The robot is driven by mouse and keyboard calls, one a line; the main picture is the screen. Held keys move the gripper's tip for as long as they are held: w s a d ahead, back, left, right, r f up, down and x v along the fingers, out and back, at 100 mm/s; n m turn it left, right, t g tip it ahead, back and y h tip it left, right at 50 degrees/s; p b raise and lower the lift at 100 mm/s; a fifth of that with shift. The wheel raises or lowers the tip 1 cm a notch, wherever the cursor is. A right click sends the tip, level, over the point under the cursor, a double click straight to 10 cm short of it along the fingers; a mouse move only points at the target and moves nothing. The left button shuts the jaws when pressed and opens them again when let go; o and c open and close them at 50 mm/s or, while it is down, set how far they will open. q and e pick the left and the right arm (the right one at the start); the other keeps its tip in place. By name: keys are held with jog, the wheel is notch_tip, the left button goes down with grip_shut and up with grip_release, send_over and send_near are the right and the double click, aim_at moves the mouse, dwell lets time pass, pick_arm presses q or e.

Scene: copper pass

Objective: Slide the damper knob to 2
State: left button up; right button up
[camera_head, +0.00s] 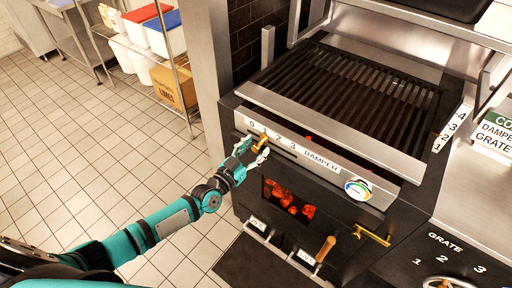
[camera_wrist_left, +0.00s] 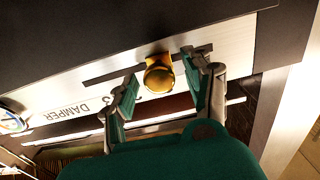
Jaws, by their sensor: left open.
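The brass damper knob (camera_head: 259,142) sits in a slot on the grill's steel front panel (camera_head: 330,166), below the printed 0 1 2 3 scale. It appears nearest the 1, left of the 2 (camera_head: 278,138); its exact setting is hard to tell. In the left wrist view the knob (camera_wrist_left: 158,76) is between the two green fingers of my left gripper (camera_wrist_left: 160,90). The fingers are open, with visible gaps on both sides. In the head view my left gripper (camera_head: 254,150) is at the knob. The fingers cover part of the scale in the wrist view. My right gripper is not visible.
Glowing coals (camera_head: 290,200) show in the firebox window below the panel. A round gauge (camera_head: 357,189) is right of the DAMPER label. A brass handle (camera_head: 372,236) and a wooden handle (camera_head: 325,248) stick out lower down. The tiled floor at left is clear.

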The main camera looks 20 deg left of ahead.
pick_arm(q)
jog(key=shift+w+d, duration=0.1)
jog(key=shift+w, duration=0.2)
grip_shut()
jog(key=shift+d, duration=0.1)
